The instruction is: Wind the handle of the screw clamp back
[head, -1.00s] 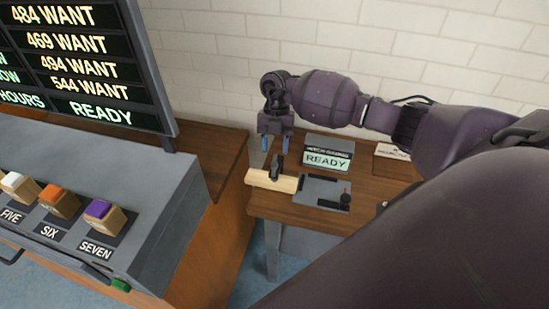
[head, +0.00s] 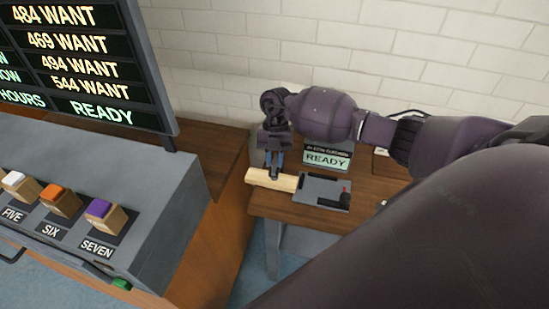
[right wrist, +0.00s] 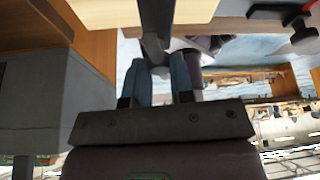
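The screw clamp's grey plate (head: 325,187) lies on the small wooden table. A black crank handle with a red knob (head: 345,187) is at its right end; the knob also shows in the right wrist view (right wrist: 303,32). A pale wooden piece (head: 256,177) lies at the plate's left. A dark upright piece (right wrist: 156,25) stands at the wood; in the head view it is mostly hidden by the gripper. My right gripper (head: 275,169) points down over the wood, apart from the red-knobbed handle. Its blue fingers have closed around the dark piece. My left gripper is out of view.
A small READY sign (head: 327,158) stands behind the clamp. A grey console (head: 150,205) with coloured buttons and a tall display board (head: 95,60) are at the left. A brick wall closes off the back. My right arm covers the table's right side.

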